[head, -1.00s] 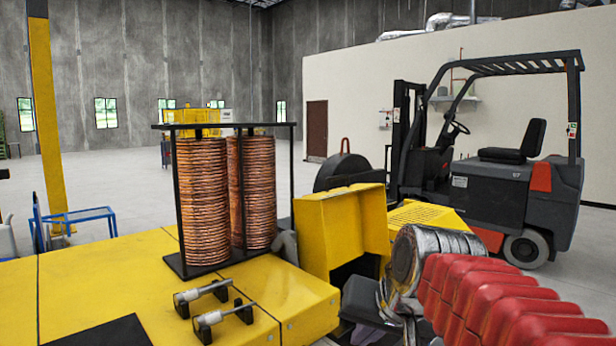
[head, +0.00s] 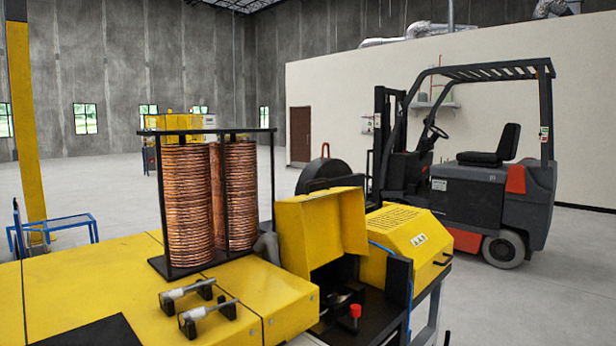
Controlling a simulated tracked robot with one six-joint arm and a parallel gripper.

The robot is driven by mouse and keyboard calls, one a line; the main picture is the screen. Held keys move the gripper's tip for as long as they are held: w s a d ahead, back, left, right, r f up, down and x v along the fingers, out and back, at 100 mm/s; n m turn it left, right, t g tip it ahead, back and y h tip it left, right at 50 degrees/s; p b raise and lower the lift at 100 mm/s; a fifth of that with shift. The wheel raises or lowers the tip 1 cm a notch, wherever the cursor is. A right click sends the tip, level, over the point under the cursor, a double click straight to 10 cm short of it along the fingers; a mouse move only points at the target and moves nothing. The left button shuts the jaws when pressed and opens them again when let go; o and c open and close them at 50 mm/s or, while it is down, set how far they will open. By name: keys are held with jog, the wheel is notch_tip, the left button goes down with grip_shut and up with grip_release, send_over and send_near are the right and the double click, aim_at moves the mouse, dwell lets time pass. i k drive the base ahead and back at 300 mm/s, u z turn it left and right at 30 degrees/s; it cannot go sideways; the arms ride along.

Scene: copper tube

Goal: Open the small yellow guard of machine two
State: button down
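A small yellow guard (head: 322,232) stands tilted up on the machine at the centre of the head view. Below its front edge a dark opening (head: 345,290) shows, with black parts inside. Just right of the guard is a yellow sloped cover (head: 412,238) with a white label and a black handle; it is down. I cannot tell from any marking which machine is number two. My gripper and arm are out of the frame.
A red knob (head: 355,311) stands at the opening's front. Copper coils (head: 187,205) stand in a black frame on the yellow machine top (head: 90,280). Two silver-and-black clamps (head: 208,316) sit in front. A forklift (head: 490,190) is parked behind; floor at lower right is clear.

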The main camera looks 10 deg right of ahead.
aim_at(314, 230)
jog(key=z, duration=2.25)
jog(key=i, duration=2.15)
